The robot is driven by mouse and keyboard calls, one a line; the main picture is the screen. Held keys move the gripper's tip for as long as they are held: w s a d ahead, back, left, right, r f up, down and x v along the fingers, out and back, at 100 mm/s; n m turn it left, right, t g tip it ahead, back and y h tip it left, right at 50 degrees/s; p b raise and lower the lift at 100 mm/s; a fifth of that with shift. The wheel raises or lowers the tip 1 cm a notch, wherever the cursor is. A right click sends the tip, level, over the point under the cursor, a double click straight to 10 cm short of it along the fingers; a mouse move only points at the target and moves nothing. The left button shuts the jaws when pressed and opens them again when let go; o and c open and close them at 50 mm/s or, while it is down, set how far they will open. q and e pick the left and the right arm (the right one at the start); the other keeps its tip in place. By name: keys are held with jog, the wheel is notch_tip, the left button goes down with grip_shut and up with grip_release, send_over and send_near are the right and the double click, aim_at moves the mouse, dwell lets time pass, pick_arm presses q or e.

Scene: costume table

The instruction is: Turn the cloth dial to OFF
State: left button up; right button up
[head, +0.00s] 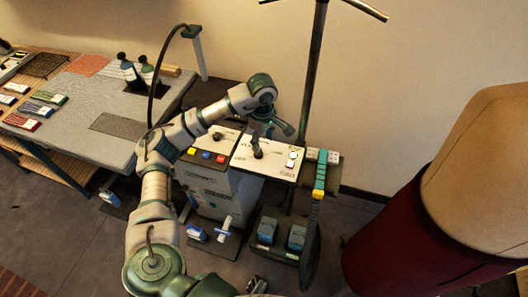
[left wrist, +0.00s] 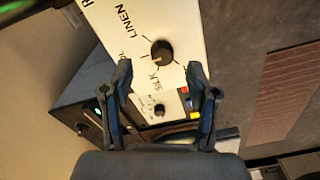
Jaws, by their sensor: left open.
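The cloth dial is a round black knob (left wrist: 162,52) on a white panel with the words LINEN and SILK beside it in the left wrist view. Its exact pointer direction is too small to read, and I see no legible OFF. In the head view it appears to be the dark knob (head: 258,153) on the cream panel (head: 272,166). My left gripper (head: 281,128) is open and empty just above and behind the panel. In the left wrist view its fingers (left wrist: 160,72) are spread, with the knob beyond and between them, not visibly touched. My right gripper is not identifiable.
A second dark knob (head: 218,135) sits on the panel to the left, above blue, yellow and red buttons. A thin stand (head: 313,70) rises behind. A large dark red form with a tan top (head: 480,160) stands at right. A grey table (head: 115,75) is at left.

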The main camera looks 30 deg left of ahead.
aim_at(261, 153)
pick_arm(q)
jog(key=a+f, duration=0.1)
jog(key=f, duration=0.1)
jog(key=a+f, duration=0.1)
jog(key=f, duration=0.1)
jog(key=a+f, duration=0.1)
jog(key=f, duration=0.2)
jog(key=shift+a, duration=0.25)
jog(key=shift+d, duration=0.3)
jog(key=shift+d+r, duration=0.25)
jog(key=shift+d, duration=0.85)
jog(key=shift+c, duration=1)
jog(key=shift+d+r, duration=0.1)
jog(key=c, duration=0.4)
jog(key=shift+s, duration=0.1)
jog(key=c, duration=0.4)
jog(key=shift+a, duration=0.45)
grip_shut()
jog(key=shift+a+f, duration=0.2)
jog(key=shift+a, duration=0.25)
pick_arm(e)
jog(key=shift+w+a+r, duration=0.2)
jog(key=shift+a+r, duration=0.2)
jog(key=shift+a, duration=0.3)
